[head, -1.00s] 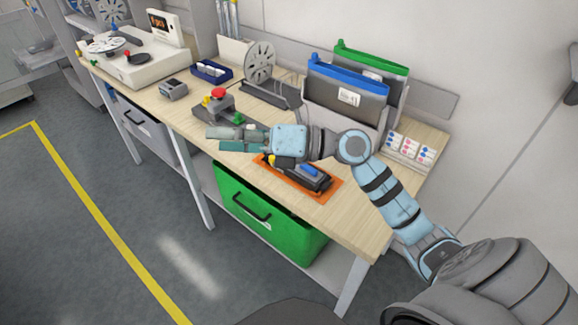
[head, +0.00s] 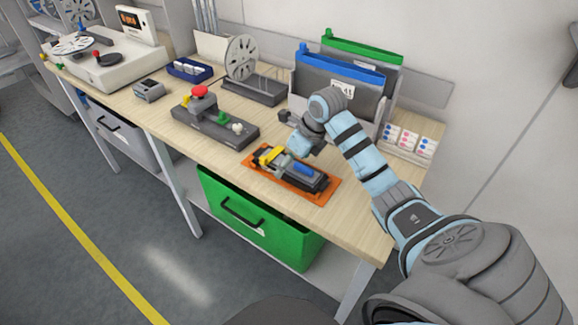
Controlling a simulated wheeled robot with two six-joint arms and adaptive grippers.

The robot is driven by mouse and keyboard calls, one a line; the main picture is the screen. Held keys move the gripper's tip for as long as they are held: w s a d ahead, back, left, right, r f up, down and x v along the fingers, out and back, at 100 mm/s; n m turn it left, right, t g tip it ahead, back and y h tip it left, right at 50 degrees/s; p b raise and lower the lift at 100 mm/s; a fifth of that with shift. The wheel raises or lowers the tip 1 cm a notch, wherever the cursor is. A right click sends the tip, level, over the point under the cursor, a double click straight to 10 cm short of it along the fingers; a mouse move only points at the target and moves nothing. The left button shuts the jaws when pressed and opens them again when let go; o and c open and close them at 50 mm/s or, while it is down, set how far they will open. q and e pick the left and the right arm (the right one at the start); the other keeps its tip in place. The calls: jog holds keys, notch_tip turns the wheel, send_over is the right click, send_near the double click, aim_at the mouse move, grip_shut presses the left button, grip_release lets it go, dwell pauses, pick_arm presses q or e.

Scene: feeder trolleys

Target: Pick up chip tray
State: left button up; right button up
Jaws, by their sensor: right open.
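No label marks the chip tray and I cannot tell for sure which thing it is. A small dark blue tray (head: 188,70) with white pieces in it lies at the back of the bench, left of the reel. An orange plate (head: 320,198) near the front edge bears a dark device (head: 303,183) with yellow and blue parts. My right gripper (head: 282,160) points down over the left part of this device; it is open, and its fingers are small and partly hard to make out. Contact cannot be told. My left gripper is out of view.
A button box (head: 215,125) with a red knob stands left of the plate. Behind are a reel on a stand (head: 241,58) and blue-topped (head: 340,66) and green-topped (head: 362,48) folders. A green bin (head: 262,222) is under the bench. Bare wood lies along the front edge.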

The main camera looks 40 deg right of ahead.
jog(key=shift+w+a+f, duration=0.2)
jog(key=shift+f, duration=0.4)
jog(key=shift+f, duration=0.25)
jog(key=shift+s, duration=0.1)
jog(key=c, duration=1.4)
jog(key=shift+o, duration=0.2)
jog(key=shift+r, duration=0.1)
